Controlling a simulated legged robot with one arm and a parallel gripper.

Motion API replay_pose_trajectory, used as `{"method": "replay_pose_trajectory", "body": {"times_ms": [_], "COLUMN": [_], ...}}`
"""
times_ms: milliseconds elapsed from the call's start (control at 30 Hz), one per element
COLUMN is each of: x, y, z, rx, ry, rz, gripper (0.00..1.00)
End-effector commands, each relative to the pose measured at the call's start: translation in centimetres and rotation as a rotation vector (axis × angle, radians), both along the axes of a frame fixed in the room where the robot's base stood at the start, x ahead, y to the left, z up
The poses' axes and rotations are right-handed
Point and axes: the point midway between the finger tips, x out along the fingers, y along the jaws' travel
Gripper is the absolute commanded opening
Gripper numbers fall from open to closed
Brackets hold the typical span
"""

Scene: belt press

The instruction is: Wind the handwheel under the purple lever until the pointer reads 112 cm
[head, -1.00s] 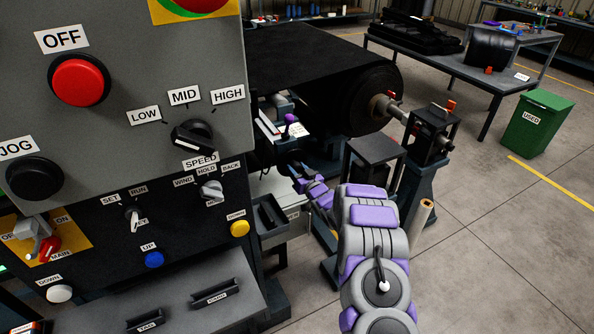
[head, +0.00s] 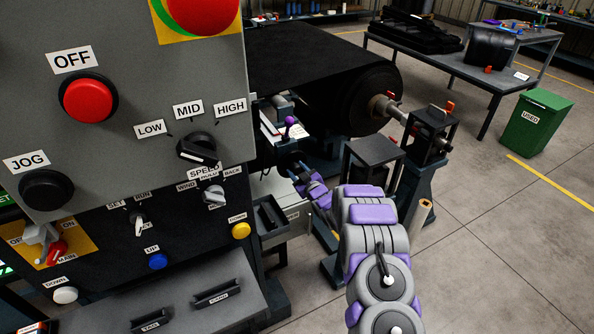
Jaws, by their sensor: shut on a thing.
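The purple lever (head: 290,121) stands upright on the machine, just right of the control panel, beside a pale scale strip (head: 268,127). The strip's marks and pointer are too small to read. Below the lever is the dark handwheel (head: 287,159), small and mostly hidden by my gripper and the shadow. My gripper (head: 297,171) is at the handwheel, at the far end of my grey and purple arm, and is shut on it. The fingertips are small and partly hidden.
The control panel (head: 120,140) with its red OFF button (head: 88,100) fills the left side close by. A large black roll (head: 368,98) lies behind the lever. A green bin (head: 535,122) and a table (head: 450,64) stand at the right. The floor at the lower right is clear.

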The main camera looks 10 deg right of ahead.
Motion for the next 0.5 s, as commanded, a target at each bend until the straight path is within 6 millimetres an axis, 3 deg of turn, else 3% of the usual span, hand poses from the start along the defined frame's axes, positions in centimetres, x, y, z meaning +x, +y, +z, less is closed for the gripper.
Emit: {"method": "replay_pose_trajectory", "body": {"times_ms": [500], "x": [0.02], "y": [-0.09], "z": [-0.03], "rx": [-0.463], "ry": [-0.150], "rz": [0.001], "gripper": [0.15]}}
